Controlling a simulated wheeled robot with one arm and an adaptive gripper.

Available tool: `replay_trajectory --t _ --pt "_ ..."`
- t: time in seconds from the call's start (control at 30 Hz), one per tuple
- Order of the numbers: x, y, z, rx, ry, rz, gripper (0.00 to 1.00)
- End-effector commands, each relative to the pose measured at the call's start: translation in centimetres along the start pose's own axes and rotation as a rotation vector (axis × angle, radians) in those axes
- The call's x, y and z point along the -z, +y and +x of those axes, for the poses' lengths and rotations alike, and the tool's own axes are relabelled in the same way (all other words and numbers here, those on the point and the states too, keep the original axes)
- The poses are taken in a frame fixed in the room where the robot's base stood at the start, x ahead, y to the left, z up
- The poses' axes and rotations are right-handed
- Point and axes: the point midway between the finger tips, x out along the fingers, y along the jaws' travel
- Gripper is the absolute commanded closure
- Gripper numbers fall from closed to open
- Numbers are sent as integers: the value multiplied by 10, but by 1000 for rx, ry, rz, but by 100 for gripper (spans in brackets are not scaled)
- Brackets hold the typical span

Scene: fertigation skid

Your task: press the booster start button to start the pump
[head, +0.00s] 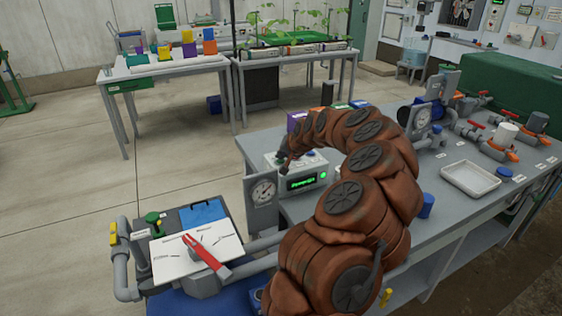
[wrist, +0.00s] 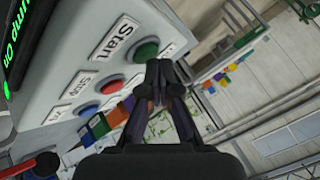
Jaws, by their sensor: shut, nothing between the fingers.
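A light grey control box (head: 284,184) stands on the grey bench, with a lit green display (head: 306,183). In the wrist view its sloping face (wrist: 75,62) carries a green button (wrist: 146,50) beside the label "Start", a red button (wrist: 111,87) beside "Stop", and a blue button (wrist: 88,109). In the head view my gripper (head: 286,163) is small over the box's left side.
A white tray (head: 470,178), a blue cap (head: 426,205) and pipework with red valves (head: 477,124) are on the bench to the right.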

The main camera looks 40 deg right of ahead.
Motion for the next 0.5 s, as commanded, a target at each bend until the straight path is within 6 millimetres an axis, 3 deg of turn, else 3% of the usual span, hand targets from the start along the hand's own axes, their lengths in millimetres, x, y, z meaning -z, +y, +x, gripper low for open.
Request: replay_trajectory --t 0.5 --pt "5 -5 -6 0 2 -1 100"
